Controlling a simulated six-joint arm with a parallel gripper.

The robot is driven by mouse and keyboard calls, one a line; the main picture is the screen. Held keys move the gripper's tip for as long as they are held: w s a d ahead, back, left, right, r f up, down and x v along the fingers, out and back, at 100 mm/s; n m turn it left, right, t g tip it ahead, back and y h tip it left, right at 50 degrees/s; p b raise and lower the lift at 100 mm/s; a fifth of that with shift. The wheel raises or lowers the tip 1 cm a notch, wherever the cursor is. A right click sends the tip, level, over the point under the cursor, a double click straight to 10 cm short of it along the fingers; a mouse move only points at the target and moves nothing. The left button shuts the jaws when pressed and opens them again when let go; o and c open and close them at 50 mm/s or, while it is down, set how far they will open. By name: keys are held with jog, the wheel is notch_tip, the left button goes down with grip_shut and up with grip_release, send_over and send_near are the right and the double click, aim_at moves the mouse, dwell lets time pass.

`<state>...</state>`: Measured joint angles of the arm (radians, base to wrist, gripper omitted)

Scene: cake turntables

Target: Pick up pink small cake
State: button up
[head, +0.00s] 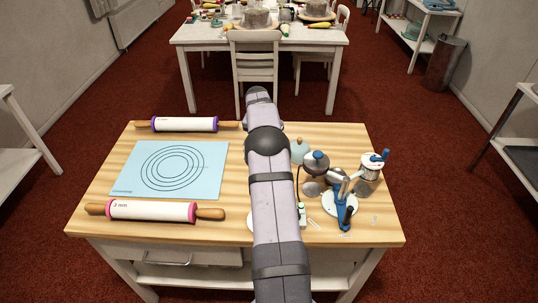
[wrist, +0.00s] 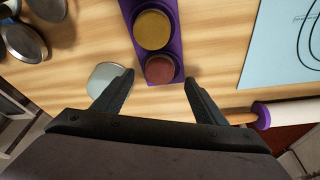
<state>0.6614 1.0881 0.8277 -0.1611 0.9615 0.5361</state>
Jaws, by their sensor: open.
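A purple holder (wrist: 134,10) shows at the top middle of the wrist view, with two round pieces on it. The nearer piece is dull reddish-pink (wrist: 160,71) and looks like the pink small cake; the farther one is gold-yellow (wrist: 152,30). My gripper (wrist: 158,77) is open, one finger on each side of the picture area around the reddish-pink piece. I see no finger touching it, and cannot tell the height gap. In the head view, my own arm covers the middle of the table and hides the holder, the cakes and my gripper.
The wooden table (head: 110,165) carries a blue mat (head: 132,178), a purple-ringed rolling pin (head: 184,124) and a pink-ringed one (head: 151,210). Jars and tools, including a blue-handled stand (head: 345,218), crowd its right side. A pale round dish (wrist: 104,78) lies beside the left finger.

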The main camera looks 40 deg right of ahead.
jog(key=shift+p+x, duration=0.8)
jog(key=shift+x, duration=1.4)
jog(key=shift+d, duration=0.15)
jog(key=c, duration=1.1)
